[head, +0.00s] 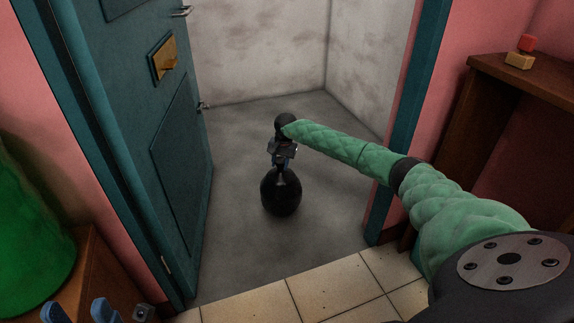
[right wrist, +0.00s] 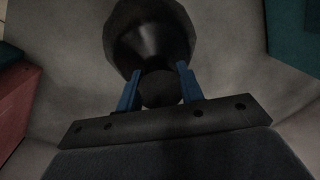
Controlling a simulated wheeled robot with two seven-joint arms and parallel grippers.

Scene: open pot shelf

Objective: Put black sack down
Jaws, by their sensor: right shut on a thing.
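The black sack (head: 281,193) is round and shiny, with a narrow neck at its top. It is upright over the grey floor (head: 240,245) beyond the doorway; I cannot tell whether its bottom touches the floor. My right gripper (head: 281,162) points down and is shut on its neck. In the right wrist view the sack (right wrist: 150,35) shows with its neck between the blue fingers (right wrist: 158,88). My left gripper (head: 76,312) is at the bottom left edge of the head view, its blue fingers apart with nothing seen between them; its lower part is cut off.
A teal door (head: 125,130) stands open on the left. A brown cabinet (head: 528,90) at right bears a red block (head: 526,43) and a tan block (head: 519,61). The grey floor around the sack is clear.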

